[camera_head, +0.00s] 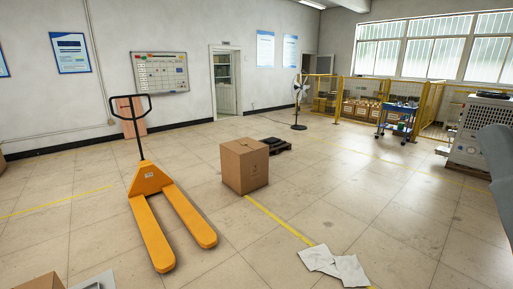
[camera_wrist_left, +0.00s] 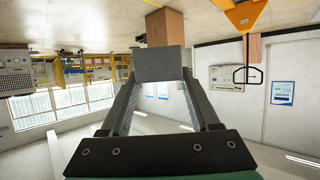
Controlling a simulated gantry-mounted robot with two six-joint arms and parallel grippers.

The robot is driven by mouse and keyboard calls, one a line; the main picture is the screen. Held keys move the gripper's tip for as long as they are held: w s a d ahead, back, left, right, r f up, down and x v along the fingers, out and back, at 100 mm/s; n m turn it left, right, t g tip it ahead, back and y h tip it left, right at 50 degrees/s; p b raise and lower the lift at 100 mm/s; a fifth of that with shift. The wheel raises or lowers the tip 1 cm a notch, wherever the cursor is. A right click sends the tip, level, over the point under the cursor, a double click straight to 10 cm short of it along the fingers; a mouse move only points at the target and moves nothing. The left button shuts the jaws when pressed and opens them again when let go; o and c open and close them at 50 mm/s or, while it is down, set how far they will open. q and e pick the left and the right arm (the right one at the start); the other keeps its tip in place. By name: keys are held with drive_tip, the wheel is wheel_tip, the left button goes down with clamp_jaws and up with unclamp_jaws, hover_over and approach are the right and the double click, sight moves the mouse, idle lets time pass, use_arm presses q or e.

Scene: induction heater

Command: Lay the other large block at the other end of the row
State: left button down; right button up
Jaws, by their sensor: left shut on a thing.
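In the left wrist view, which shows the room upside down, my left gripper (camera_wrist_left: 160,82) is shut on a dark grey block (camera_wrist_left: 160,62). The block spans the space between the two fingertips and its flat face is toward the camera. The gripper holds it up with only the distant room behind it. No row of blocks and no other block shows in either view. My left gripper does not show in the head view. My right gripper is in neither view.
A cardboard box (camera_head: 245,166) stands mid-floor, with an orange pallet jack (camera_head: 150,182) to its left. White sheets (camera_head: 335,264) lie on the floor in front. A blue trolley (camera_head: 398,118) and yellow fencing (camera_head: 430,105) stand at the back right. Open floor lies between.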

use_arm(q)
drive_tip(key=s+d+r+m+g+h+p, duration=0.15)
drive_tip(key=s+d+m+h, duration=0.25)
drive_tip(key=s+d, duration=0.85)
drive_tip(key=s+d+r+m+g+h+p, duration=0.15)
drive_tip(key=s+d+m+h, duration=0.3)
drive_tip(key=s+d, duration=0.8)
drive_tip(key=a+r+n+t+y+p, duration=0.1)
drive_tip(key=a+r+n+y+p, duration=0.3)
drive_tip(key=a+r+p, duration=0.8)
drive_tip(key=a+r+n+t+y+p, duration=0.2)
drive_tip(key=a+r+p, duration=1)
drive_tip(key=p, duration=1.3)
wheel_tip(320, 180, up, 5)
drive_tip(key=shift+r+n+y+p, duration=0.15)
drive_tip(key=shift+n+y+p, duration=0.2)
drive_tip(key=shift+n+y, duration=0.85)
drive_tip(key=shift+s, duration=0.1)
